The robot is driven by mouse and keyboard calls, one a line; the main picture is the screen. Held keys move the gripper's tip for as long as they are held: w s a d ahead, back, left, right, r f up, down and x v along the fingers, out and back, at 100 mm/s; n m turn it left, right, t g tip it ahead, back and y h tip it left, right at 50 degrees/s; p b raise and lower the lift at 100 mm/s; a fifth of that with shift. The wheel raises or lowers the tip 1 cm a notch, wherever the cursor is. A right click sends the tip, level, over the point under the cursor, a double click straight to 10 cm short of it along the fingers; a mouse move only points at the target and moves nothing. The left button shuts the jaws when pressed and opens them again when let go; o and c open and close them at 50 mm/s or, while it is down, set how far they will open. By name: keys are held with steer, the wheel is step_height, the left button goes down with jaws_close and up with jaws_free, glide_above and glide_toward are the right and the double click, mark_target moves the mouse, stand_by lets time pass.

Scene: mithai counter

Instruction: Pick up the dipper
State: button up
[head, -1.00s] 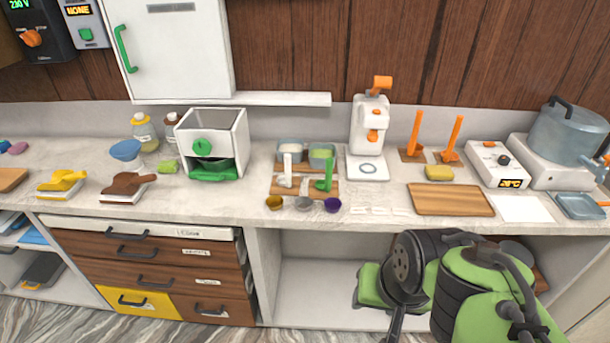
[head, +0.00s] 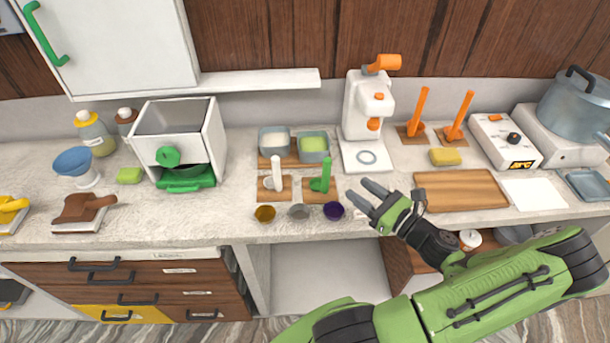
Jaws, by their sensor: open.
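No item is plainly marked as the dipper, and I cannot tell which it is. Candidates are a white upright-handled tool (head: 276,174) and a green one (head: 322,177), each on a small wooden board, and two orange-handled tools (head: 417,112) (head: 459,116) standing on wooden bases at the back. A shallow blue-grey pan (head: 588,185) lies at the far right. My gripper (head: 362,194) is open and empty over the counter's front edge, fingers pointing left. It is right of the green tool and apart from it.
Three small cups, gold (head: 265,213), grey (head: 299,211) and purple (head: 334,210), line the front edge near my gripper. A white press (head: 362,110) stands behind. A wooden board (head: 461,190) lies to the right.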

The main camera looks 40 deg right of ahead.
steer(key=w, duration=0.4)
steer(key=w+a, duration=0.1)
steer(key=w, duration=0.9)
steer(key=shift+w+a+f, duration=0.15)
steer(key=shift+a, duration=0.1)
steer(key=shift+c, duration=0.6)
jaws_close()
